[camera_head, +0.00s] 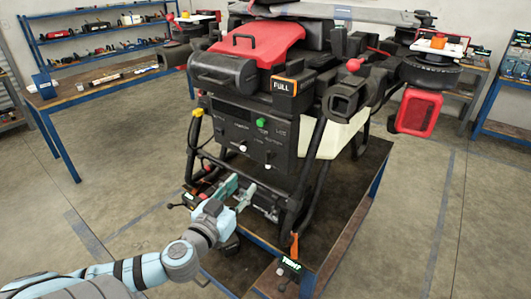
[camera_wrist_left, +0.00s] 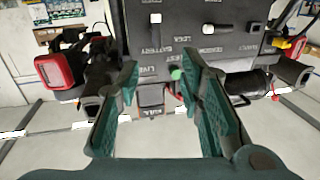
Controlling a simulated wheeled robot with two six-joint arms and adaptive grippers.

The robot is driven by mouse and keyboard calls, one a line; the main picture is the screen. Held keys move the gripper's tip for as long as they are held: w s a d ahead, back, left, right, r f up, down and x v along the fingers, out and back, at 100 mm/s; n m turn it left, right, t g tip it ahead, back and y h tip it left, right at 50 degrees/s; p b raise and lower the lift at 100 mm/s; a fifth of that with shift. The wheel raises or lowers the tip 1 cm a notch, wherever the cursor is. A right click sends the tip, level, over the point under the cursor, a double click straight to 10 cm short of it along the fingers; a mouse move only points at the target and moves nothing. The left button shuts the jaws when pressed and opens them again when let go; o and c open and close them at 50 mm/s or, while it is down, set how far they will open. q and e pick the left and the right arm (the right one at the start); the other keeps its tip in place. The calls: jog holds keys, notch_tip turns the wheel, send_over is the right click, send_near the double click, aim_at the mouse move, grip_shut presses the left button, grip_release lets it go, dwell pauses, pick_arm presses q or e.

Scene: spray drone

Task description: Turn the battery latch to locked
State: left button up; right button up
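The drone's dark control panel (camera_head: 235,128) faces me in the head view and carries small knobs and white lettering. In the left wrist view, a white switch (camera_wrist_left: 155,18) sits on the panel (camera_wrist_left: 185,25) by lettering that seems to read BATTERY; I cannot tell for sure that it is the latch, or its setting. A green knob (camera_wrist_left: 176,74) shows between the fingertips in the picture; it also shows in the head view (camera_head: 260,122). My left gripper (camera_head: 238,188) is open and empty, below and in front of the panel. My right gripper is not in view.
The drone stands on a blue-edged bench (camera_head: 345,215); its black frame tubes (camera_head: 312,165) flank the panel. A red lamp (camera_head: 417,113) hangs at right.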

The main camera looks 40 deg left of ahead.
aim_at(267, 156)
pick_arm(q)
jog(key=x, duration=0.9)
jog(key=r+x, duration=0.1)
jog(key=x, duration=0.4)
jog(key=shift+w+d+p, duration=0.2)
jog(key=shift+d+p, duration=0.1)
jog(key=shift+p, duration=0.05)
jog(key=shift+a, duration=0.1)
jog(key=shift+c, duration=0.4)
grip_shut()
